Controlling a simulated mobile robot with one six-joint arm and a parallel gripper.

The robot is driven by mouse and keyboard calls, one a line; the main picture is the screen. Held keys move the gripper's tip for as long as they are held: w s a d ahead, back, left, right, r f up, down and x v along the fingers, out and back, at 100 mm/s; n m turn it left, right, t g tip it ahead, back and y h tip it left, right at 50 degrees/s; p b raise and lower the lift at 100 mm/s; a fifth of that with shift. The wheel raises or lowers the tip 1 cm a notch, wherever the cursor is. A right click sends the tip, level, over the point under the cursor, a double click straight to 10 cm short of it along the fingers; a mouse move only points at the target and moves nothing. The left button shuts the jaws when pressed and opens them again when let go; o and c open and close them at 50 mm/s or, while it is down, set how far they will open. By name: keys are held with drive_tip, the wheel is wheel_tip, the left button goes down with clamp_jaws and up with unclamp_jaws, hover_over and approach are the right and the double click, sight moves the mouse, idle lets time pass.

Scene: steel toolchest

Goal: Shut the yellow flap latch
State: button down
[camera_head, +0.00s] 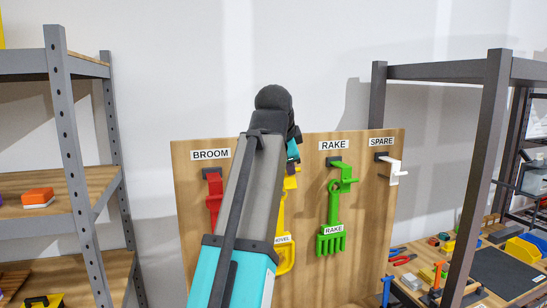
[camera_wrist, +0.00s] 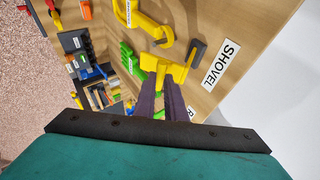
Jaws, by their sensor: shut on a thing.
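The yellow flap latch (camera_wrist: 156,61) is beside a black wall bracket (camera_wrist: 196,53) near the SHOVEL label (camera_wrist: 221,64) in the wrist view. My gripper (camera_wrist: 167,80) has its dark purple fingers closed on the latch's yellow tab. I cannot tell exactly how far the flap is swung.
The wooden board (camera_head: 370,230) also carries a red latch (camera_head: 213,190), a green latch (camera_head: 343,181) with a green rake (camera_head: 331,240), and a white latch (camera_head: 394,168). Shelving racks stand left (camera_head: 62,100) and right (camera_head: 480,150). Tools lie at the right.

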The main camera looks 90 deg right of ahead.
sight(294, 186)
drive_tip(key=f, duration=0.2)
drive_tip(key=a+f+b, duration=0.1)
drive_tip(key=shift+s+f, duration=0.35)
drive_tip(key=shift+s, duration=0.05)
drive_tip(key=c, duration=2.3)
unclamp_jaws()
drive_tip(key=shift+r, duration=0.25)
drive_tip(key=o, duration=0.4)
drive_tip(key=shift+a+r, duration=0.1)
drive_tip(key=shift+a, duration=0.1)
drive_tip(key=shift+c, duration=0.2)
drive_tip(key=shift+o, duration=0.6)
drive_tip(key=shift+w+d, duration=0.3)
drive_tip(key=shift+s+a, duration=0.1)
drive_tip(key=shift+a, duration=0.05)
drive_tip(key=shift+r, duration=0.1)
